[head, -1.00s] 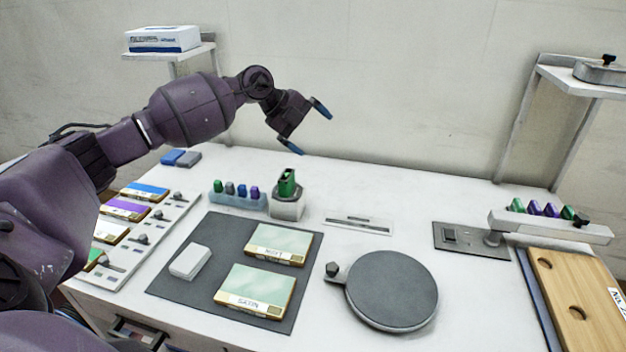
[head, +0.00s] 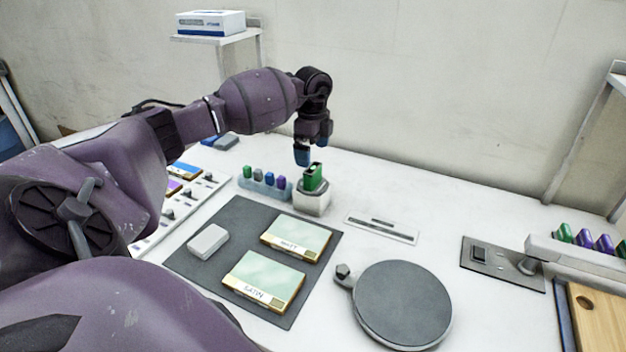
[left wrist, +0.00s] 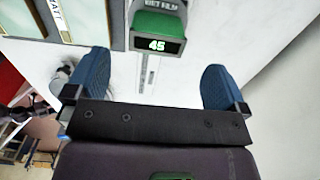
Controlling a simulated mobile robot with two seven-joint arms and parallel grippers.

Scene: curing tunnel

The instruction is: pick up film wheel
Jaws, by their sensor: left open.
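The film wheel appears to be the green piece (head: 314,176) standing in a pale grey block holder (head: 312,203) behind the dark mat. In the left wrist view the green piece (left wrist: 158,27) shows a dark face reading "45", with a "WET FILM" label on the holder (left wrist: 160,5). My left gripper (head: 306,153) points down just above and slightly behind the green piece. In the left wrist view its two blue fingers (left wrist: 156,82) are wide apart with nothing between them. The green piece lies ahead of them. My right gripper is not in view.
A rack of small coloured pieces (head: 263,186) stands close left of the holder. A dark mat (head: 212,267) with two panels and a white block lies in front. A round grey plate (head: 403,304) is at right. A flat slotted plate (head: 382,229) lies right of the holder.

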